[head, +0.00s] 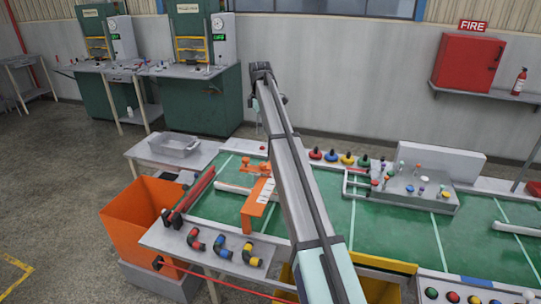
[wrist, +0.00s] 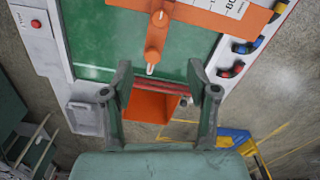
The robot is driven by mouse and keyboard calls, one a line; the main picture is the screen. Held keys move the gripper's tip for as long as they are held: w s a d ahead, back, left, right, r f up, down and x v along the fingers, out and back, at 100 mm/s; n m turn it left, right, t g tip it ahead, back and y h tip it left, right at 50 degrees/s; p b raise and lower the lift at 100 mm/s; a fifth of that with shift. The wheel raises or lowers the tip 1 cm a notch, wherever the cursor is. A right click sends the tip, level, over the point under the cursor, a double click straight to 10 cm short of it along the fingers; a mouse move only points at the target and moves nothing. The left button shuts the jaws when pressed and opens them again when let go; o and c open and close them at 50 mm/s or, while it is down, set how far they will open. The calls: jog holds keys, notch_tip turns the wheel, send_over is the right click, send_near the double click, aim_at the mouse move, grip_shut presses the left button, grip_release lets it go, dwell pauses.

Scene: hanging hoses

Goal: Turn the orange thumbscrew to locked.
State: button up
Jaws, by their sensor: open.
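The orange thumbscrew (head: 256,168) sits at the far end of an orange bracket (head: 254,212) with a white label on the green bench. In the wrist view the thumbscrew (wrist: 155,38) shows as an orange bar with rounded knobs and a pale tip at its lower end. The label (wrist: 222,6) is cut off by the top edge, so I cannot read the lock marking. My gripper (wrist: 158,78) is open and empty, its fingers spread just below the thumbscrew in the picture. They appear apart from it. In the head view my arm hides the gripper.
An orange bin (head: 140,215) stands left of the bench, and a grey tray (head: 175,145) lies behind it. Red bars (head: 190,195) run along the bench's left edge. Coloured elbow fittings (head: 222,247) lie in front. A grey block with several small parts (head: 415,188) stands to the right.

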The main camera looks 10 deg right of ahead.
aim_at(263, 164)
jog(key=f+p, duration=0.1)
jog(key=f, duration=0.4)
jog(key=f+p, duration=0.2)
jog(key=f, duration=0.4)
jog(key=f+p, duration=0.1)
jog(key=f, duration=0.5)
jog(key=shift+d+f, duration=0.1)
jog(key=shift+d, duration=0.25)
grip_shut()
